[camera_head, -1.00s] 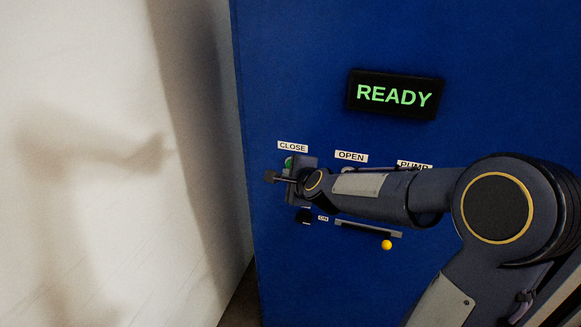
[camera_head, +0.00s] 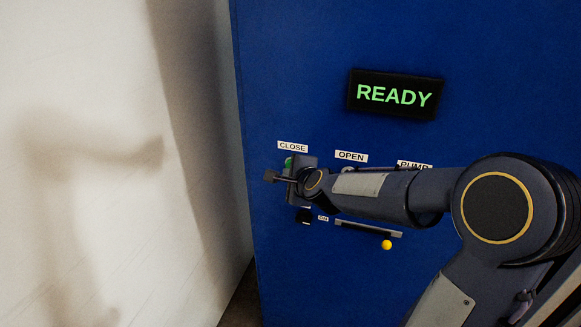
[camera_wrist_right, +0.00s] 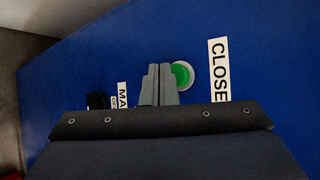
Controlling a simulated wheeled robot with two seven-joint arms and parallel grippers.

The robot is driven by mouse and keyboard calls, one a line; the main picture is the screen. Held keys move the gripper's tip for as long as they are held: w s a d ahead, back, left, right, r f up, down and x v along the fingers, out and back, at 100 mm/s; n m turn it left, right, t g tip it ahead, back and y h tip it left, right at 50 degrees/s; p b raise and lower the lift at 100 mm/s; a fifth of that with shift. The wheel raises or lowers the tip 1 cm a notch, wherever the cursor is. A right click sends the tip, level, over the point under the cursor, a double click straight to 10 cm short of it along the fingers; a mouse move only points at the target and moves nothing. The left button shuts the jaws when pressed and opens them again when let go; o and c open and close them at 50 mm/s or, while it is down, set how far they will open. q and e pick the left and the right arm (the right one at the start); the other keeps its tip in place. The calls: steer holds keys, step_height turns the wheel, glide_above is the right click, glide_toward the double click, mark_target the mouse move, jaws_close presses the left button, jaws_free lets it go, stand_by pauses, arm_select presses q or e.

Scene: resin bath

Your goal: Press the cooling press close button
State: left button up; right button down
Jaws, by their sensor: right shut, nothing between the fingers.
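The green close button (camera_head: 289,162) sits on the blue press panel (camera_head: 300,60) just below the CLOSE label (camera_head: 292,147). My right gripper partly covers it in the head view. In the right wrist view the green button (camera_wrist_right: 181,75) shows right beside the shut fingers, with the CLOSE label (camera_wrist_right: 218,70) beyond it. My right gripper (camera_head: 270,176) is shut and empty, in front of the panel slightly below and left of the button. Its fingers also show in the wrist view (camera_wrist_right: 157,84). I cannot tell whether the fingertips touch the panel. My left gripper is not in view.
A display (camera_head: 394,94) reads READY. The OPEN label (camera_head: 351,156) and a partly hidden PUMP label (camera_head: 414,165) are to the right. A black switch (camera_head: 304,216) and a slotted lever with a yellow knob (camera_head: 387,245) are below. A pale wall (camera_head: 90,80) stands at left.

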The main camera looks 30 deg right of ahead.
steer(key=shift+w+d, duration=0.1)
steer(key=shift+w+d, duration=0.15)
steer(key=shift+d, duration=0.05)
